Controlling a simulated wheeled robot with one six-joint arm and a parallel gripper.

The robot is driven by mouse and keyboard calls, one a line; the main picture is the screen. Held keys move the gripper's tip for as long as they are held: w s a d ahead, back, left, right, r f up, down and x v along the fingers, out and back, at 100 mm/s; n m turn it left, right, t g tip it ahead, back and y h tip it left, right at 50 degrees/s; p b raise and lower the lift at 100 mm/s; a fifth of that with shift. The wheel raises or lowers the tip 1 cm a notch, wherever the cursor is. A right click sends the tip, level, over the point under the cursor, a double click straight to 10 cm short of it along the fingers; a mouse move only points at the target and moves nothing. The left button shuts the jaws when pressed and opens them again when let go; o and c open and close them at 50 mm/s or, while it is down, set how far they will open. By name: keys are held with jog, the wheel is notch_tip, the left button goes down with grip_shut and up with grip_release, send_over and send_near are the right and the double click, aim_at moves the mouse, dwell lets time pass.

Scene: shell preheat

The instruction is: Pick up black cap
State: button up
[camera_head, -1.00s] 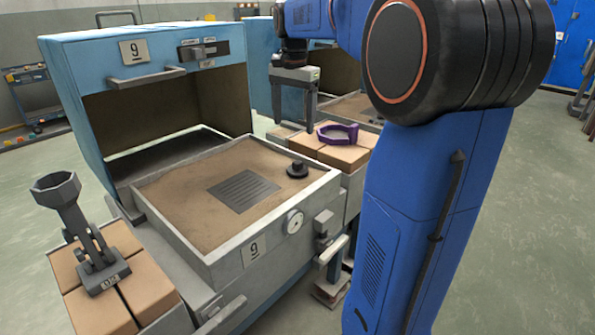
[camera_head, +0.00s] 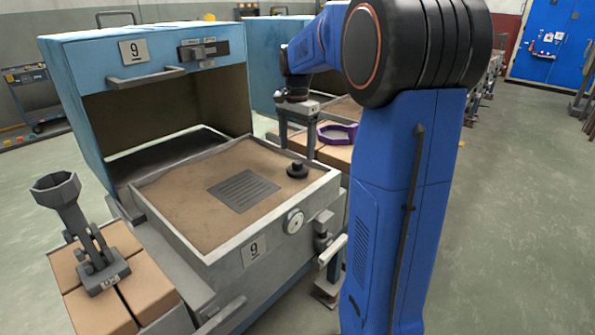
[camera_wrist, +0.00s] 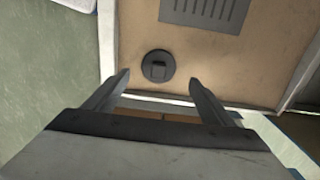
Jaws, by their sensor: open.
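The black cap (camera_head: 297,169) is a small round disc with a raised knob. It lies on the brown bed of station 9's tray (camera_head: 166,213), near the right corner and beside the grey slotted plate (camera_head: 243,190). In the wrist view the cap (camera_wrist: 157,66) shows from above, beyond and between the two fingertips. My gripper (camera_head: 297,152) points down behind the cap in the head view, over the bricks side. In the wrist view my gripper (camera_wrist: 160,82) is open with nothing between its fingers.
A purple ring (camera_head: 338,132) rests on tan blocks (camera_head: 335,154) behind the tray. A dark grey funnel-shaped tool (camera_head: 60,193) stands on blocks at the left. The blue station hood (camera_head: 120,62) stands open behind the tray. The bed around the cap is clear.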

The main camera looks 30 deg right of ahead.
aim_at(298, 162)
jog(key=shift+s+f, duration=0.15)
jog(key=shift+f, duration=3.15)
jog(key=c, duration=1.2)
